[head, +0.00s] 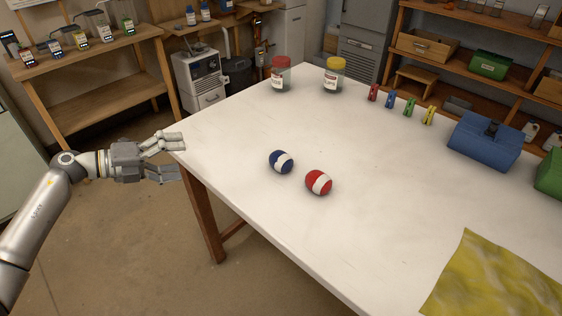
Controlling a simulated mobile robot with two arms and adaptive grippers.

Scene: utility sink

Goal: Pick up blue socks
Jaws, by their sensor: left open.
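The blue socks (281,162) are a rolled ball, dark blue with a white band, resting on the white table (380,160) near its left side. A similar red ball with a white band (319,182) lies just to the right and nearer to me, close to the blue one. My left gripper (182,158) is open and empty at the table's left edge, to the left of the blue socks and apart from them. My right gripper is not in view.
Jars with a red lid (281,75) and yellow lid (333,77) stand at the back, with several coloured clips (391,98) beside them. A blue box (484,141) is at right and a yellow cloth (495,280) at front right. The table between gripper and socks is clear.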

